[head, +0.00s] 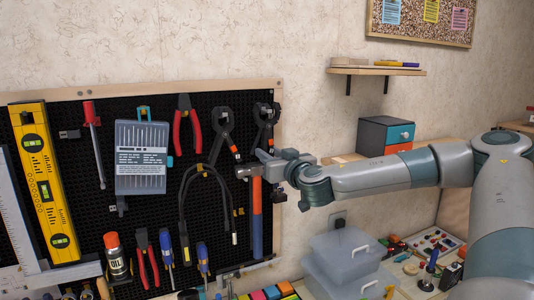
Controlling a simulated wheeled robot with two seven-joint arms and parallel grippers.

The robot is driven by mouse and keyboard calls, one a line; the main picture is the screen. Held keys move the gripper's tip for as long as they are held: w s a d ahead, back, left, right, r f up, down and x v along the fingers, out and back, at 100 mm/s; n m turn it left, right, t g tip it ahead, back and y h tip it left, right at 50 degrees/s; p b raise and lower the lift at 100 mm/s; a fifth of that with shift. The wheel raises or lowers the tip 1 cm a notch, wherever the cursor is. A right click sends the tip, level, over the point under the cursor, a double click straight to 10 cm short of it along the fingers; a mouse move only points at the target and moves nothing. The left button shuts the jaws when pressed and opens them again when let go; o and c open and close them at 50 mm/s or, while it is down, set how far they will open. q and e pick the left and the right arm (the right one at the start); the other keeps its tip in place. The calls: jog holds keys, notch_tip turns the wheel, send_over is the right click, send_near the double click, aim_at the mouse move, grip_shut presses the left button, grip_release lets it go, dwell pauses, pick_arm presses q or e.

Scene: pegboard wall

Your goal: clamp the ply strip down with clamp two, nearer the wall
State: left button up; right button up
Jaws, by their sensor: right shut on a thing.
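My right gripper (281,165) reaches in from the right, in front of the right edge of the pegboard. I cannot make out the ply strip or a second clamp in this view. My left gripper is not in view.
The pegboard (75,195) carries many tools, including a hammer (257,220) close behind my right gripper. Clear lidded boxes (345,255) stand below my arm. A drawer box (386,136) and a wall shelf (377,71) are behind it. Small items crowd the bench at lower right.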

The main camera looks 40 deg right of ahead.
jog(key=shift+r, duration=0.15)
dwell(0.4)
jog(key=shift+r, duration=0.85)
jog(key=shift+s, duration=0.15)
